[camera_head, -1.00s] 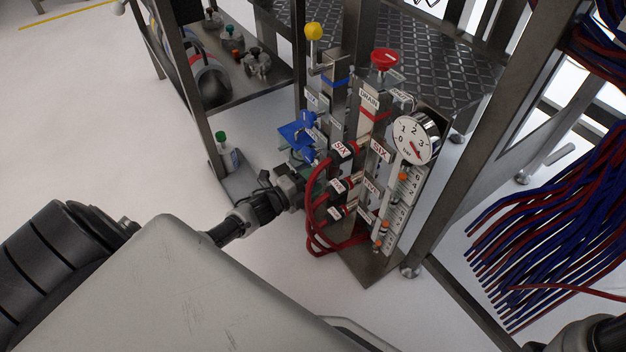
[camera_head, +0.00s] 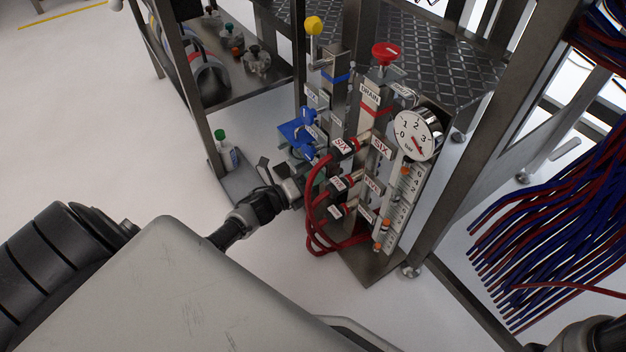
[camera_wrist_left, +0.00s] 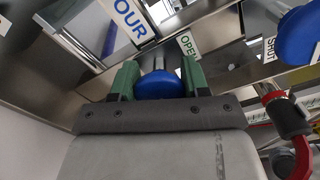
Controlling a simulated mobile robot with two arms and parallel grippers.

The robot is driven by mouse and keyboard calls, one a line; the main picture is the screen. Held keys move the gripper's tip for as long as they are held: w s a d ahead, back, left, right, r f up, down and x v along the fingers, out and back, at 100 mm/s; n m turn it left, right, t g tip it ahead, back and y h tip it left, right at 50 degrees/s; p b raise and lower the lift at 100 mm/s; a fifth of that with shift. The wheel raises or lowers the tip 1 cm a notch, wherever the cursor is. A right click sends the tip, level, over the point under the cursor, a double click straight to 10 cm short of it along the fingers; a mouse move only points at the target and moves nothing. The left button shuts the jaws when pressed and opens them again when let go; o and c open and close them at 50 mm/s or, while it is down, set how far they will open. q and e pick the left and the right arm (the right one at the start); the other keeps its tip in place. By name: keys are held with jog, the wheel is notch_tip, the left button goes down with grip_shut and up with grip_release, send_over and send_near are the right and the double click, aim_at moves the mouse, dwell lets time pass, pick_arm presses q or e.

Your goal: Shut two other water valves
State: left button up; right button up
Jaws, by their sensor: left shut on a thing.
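My left gripper (camera_head: 298,186) reaches in from the left, low beside the water panel, below the blue valve handles (camera_head: 293,132). In the left wrist view its green fingers (camera_wrist_left: 159,82) stand on either side of a round blue valve knob (camera_wrist_left: 160,86) and are shut on it. An "OPEN" label is beside this knob, and a "FOUR" label, partly cut off, is above. A second blue knob (camera_wrist_left: 299,36) is at the upper right, by a "SHUT" label. In the head view the gripped knob is hidden by the gripper and panel parts. My right gripper is not seen.
Red hoses (camera_head: 315,215) loop just right of the gripper. The panel also carries a pressure gauge (camera_head: 417,135), a red knob (camera_head: 385,52) and a yellow knob (camera_head: 313,26). A bottle (camera_head: 226,152) stands left. Metal frame posts surround the panel; floor at left is clear.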

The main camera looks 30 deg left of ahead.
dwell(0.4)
pick_arm(q)
jog(key=o, duration=0.9)
jog(key=shift+p+v, duration=1.35)
jog(key=shift+v, duration=4.1)
